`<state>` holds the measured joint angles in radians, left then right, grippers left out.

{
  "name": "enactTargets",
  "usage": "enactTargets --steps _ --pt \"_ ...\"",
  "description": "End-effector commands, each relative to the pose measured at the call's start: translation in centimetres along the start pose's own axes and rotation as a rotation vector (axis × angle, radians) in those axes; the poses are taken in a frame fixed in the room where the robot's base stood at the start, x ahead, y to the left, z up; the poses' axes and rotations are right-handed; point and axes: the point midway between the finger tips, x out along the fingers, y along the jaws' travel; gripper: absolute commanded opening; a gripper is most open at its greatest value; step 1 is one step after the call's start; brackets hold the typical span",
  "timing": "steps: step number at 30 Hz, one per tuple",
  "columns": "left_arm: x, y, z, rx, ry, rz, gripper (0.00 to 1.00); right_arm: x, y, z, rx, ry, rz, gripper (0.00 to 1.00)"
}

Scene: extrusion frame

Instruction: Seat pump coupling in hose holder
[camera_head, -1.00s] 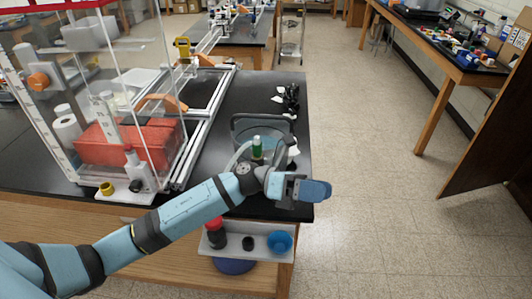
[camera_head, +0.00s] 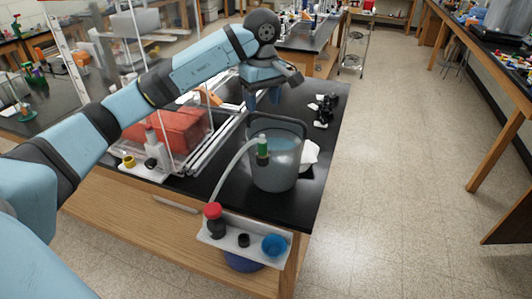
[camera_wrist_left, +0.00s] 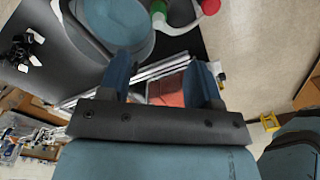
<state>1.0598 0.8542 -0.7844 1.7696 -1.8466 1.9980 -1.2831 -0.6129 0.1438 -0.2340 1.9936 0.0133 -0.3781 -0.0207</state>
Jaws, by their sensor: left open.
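A green coupling (camera_head: 263,146) stands at the grey bucket (camera_head: 276,160), at the end of a pale hose (camera_head: 232,168). The hose curves down to a red-capped dark piece (camera_head: 213,217) in a white rack on the bench front. I cannot tell which piece is the hose holder. My left gripper (camera_head: 262,100) is open and empty, above the bucket's back rim, with its fingers pointing down. In the left wrist view, the open fingers (camera_wrist_left: 160,70) have nothing between them; the green part (camera_wrist_left: 158,8) and red cap (camera_wrist_left: 210,6) show at the top. My right gripper is out of view.
The white rack (camera_head: 228,241) also holds a black cap (camera_head: 244,240) and a blue cup (camera_head: 274,245). Left of the bucket is a clear enclosure with a red bin (camera_head: 182,130) and metal rails. Black clutter (camera_head: 325,108) lies behind right. The floor at right is clear.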

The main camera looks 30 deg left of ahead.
Motion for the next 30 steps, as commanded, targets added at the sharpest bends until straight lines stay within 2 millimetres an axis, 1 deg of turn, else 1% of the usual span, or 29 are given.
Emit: enactTargets --steps 6,10,13,19,25,27,30 --pt "4.1 -0.1 0.1 0.001 -0.004 -0.006 0.58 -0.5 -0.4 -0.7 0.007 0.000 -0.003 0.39" --pt "6.4 0.0 0.1 0.001 -0.004 -0.005 0.58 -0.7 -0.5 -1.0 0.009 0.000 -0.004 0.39" --pt "7.5 0.0 0.1 0.001 -0.004 -0.002 0.58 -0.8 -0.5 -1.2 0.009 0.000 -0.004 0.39" --pt "8.9 0.1 0.0 0.000 -0.005 -0.002 0.58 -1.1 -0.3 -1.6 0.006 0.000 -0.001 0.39" --pt "11.9 0.2 -0.3 0.000 -0.006 -0.004 0.58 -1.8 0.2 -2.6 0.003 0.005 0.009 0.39" --pt "12.7 0.2 -0.3 0.001 -0.006 -0.002 0.58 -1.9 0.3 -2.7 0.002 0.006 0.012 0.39" --pt "13.2 0.2 -0.3 0.001 -0.004 -0.001 0.58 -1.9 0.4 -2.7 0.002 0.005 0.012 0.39"
